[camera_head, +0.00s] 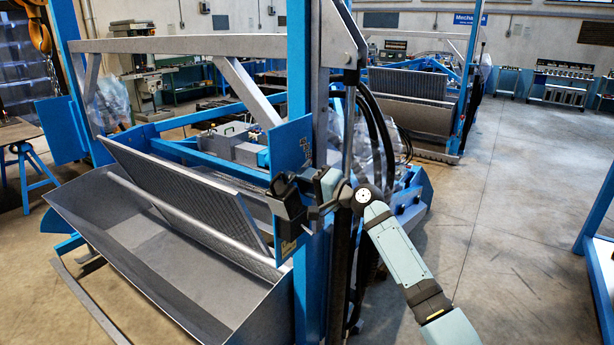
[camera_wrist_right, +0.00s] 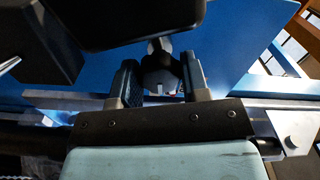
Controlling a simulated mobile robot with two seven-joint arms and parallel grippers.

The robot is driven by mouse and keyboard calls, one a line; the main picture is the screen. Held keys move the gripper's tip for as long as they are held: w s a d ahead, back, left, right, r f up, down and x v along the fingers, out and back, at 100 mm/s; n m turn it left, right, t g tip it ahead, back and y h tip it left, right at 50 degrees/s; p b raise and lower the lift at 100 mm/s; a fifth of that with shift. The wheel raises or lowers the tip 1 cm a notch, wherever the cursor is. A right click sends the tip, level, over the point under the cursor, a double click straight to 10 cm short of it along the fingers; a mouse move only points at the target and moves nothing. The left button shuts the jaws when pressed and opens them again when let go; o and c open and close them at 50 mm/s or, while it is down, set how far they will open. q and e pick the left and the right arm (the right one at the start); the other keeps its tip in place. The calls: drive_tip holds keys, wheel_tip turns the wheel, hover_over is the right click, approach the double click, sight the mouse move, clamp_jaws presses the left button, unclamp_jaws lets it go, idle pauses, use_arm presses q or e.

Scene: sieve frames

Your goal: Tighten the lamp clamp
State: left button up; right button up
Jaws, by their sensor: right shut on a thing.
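My right gripper (camera_head: 318,192) reaches in from the right to the blue upright plate on the machine's post. In the right wrist view, its two fingers (camera_wrist_right: 161,85) are closed around a dark knob with a grey middle (camera_wrist_right: 162,72), which looks like the lamp clamp's knob. A black lamp-like body (camera_head: 287,203) sits against the blue plate (camera_head: 291,146), just left of the gripper. In the wrist view, a large black body (camera_wrist_right: 125,20) fills the top and hides part of the clamp. I cannot tell how tight the clamp is. My left gripper is not in view.
A grey metal trough (camera_head: 150,262) with a tilted sieve panel (camera_head: 185,190) lies left of the post. Black hoses (camera_head: 375,130) run down beside the post near my right arm. A similar machine (camera_head: 410,100) stands behind. The concrete floor (camera_head: 500,200) at right is clear.

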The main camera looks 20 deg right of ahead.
drive_tip(key=shift+m+p, duration=0.35)
drive_tip(key=shift+m, duration=0.25)
drive_tip(key=o, duration=0.7)
drive_tip(key=shift+c, duration=0.2)
drive_tip(key=b+v, duration=0.3)
drive_tip(key=v, duration=1.1)
drive_tip(key=shift+f, duration=0.1)
